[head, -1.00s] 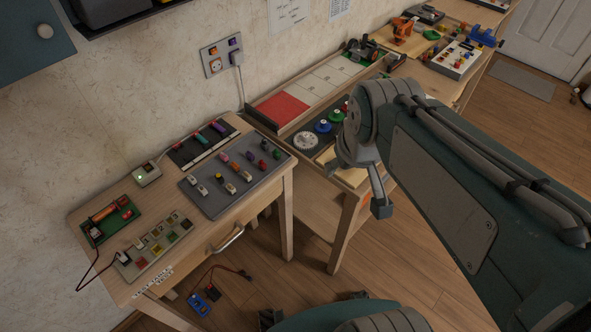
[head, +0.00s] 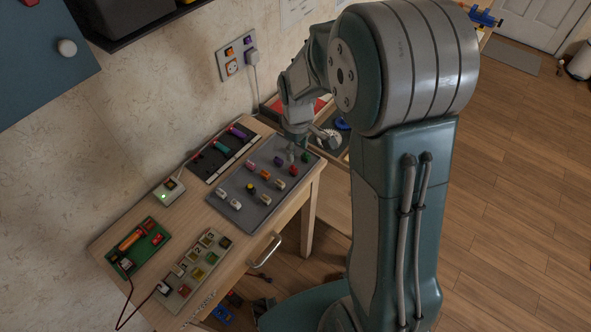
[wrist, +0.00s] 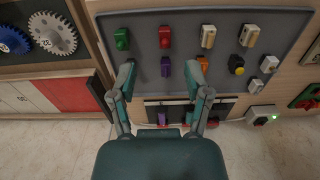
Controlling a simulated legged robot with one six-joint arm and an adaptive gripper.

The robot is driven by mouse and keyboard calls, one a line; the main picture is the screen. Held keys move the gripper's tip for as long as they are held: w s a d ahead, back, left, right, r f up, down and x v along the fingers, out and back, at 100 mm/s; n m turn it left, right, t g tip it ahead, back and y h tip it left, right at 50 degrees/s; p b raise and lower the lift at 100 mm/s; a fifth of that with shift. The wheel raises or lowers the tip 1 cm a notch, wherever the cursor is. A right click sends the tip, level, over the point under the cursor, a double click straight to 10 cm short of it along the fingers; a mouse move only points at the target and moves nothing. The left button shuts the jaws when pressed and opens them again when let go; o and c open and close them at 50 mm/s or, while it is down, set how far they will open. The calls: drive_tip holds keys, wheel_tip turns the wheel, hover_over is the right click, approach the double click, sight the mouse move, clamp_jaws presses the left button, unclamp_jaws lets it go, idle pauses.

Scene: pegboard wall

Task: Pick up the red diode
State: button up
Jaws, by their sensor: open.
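The red diode (head: 294,170) is a small red part on the grey board (head: 233,200), close to the board's right end. In the wrist view the red diode (wrist: 165,37) stands beyond my fingertips, roughly in line with the gap between them. My gripper (wrist: 161,71) is open and empty, with its fingers spread on either side of a dark purple part (wrist: 166,67). In the head view my gripper (head: 292,154) is over the right end of the board, partly hidden by my arm. Its exact height above the board is hard to tell.
A green part (wrist: 122,38) is beside the red diode, and an orange part (wrist: 202,62) is by one finger. Several white parts and a yellow button (wrist: 236,64) share the board. A dark strip (head: 215,159) with coloured pieces lies toward the wall. A second table with gears adjoins.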

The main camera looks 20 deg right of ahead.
sight(293, 168)
drive_tip(key=f, duration=0.1)
drive_tip(key=a+f, duration=0.1)
drive_tip(key=f, duration=0.2)
drive_tip(key=shift+a, duration=0.3)
drive_tip(key=f, duration=0.4)
drive_tip(key=shift+w+d+f, duration=0.25)
drive_tip(key=shift+d+f, duration=0.1)
drive_tip(key=shift+d, duration=0.05)
drive_tip(key=shift+a, duration=0.1)
drive_tip(key=shift+a, duration=0.1)
drive_tip(key=c, duration=0.4)
drive_tip(key=shift+a, duration=0.1)
clamp_jaws()
